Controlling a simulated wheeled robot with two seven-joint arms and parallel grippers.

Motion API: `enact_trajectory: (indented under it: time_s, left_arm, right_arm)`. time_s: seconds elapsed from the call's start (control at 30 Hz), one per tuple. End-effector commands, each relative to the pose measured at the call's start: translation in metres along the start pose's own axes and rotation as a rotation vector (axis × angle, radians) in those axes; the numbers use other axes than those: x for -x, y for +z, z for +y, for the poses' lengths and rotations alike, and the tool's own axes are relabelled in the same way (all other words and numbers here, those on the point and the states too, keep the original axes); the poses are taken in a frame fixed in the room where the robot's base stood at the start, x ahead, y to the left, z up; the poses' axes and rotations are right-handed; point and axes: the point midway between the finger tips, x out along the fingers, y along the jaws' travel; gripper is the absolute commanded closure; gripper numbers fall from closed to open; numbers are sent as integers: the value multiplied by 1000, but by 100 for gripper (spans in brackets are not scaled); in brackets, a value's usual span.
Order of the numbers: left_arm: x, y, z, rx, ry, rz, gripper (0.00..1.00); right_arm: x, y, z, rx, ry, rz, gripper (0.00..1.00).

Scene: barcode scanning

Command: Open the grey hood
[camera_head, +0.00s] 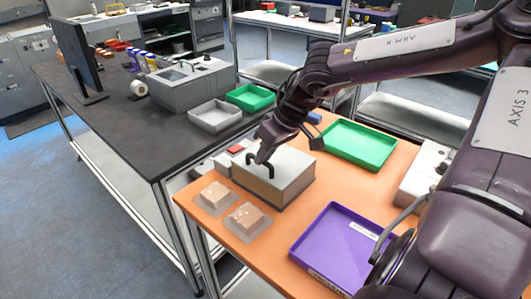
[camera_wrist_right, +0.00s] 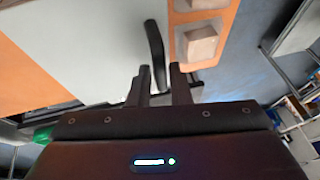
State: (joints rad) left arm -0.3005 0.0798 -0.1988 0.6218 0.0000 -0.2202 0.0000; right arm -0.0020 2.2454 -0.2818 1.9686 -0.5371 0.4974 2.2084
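The grey hood (camera_head: 285,165) is a light-grey flat-topped lid on a box with brownish sides on the orange table. It looks lowered. Its black handle (camera_head: 265,168) stands on the top; in the right wrist view the hood (camera_wrist_right: 85,45) fills the upper left and the handle (camera_wrist_right: 154,50) is a dark bar. My right gripper (camera_head: 262,158) is at the handle from above; in the wrist view its fingers (camera_wrist_right: 160,88) are apart, with the handle's lower end between them. Whether they touch it is unclear. My left gripper is out of view.
Two wrapped boxes (camera_head: 215,194) (camera_head: 247,216) lie left of the hood. A purple tray (camera_head: 345,228) is at the front right, a green tray (camera_head: 360,142) behind. A grey unit with a red button (camera_head: 235,150) adjoins the hood. A dark bench (camera_head: 118,125) stands left.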

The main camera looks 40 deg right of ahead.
Motion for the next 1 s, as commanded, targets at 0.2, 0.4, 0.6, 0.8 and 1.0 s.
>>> enact_trajectory:
  time_s: [0.2,0.4,0.6,0.8,1.0]
  left_arm:
    - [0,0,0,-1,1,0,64]
    - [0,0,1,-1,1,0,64]
    - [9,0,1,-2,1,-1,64]
    - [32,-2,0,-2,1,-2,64]
    - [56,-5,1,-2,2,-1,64]
  right_arm:
    - [0,0,0,0,0,0,100]
    - [1,0,0,0,-1,0,100]
    - [8,-4,3,-12,-30,3,100]
    - [24,-11,13,-54,-122,6,100]
    - [45,-17,39,-120,-272,9,100]
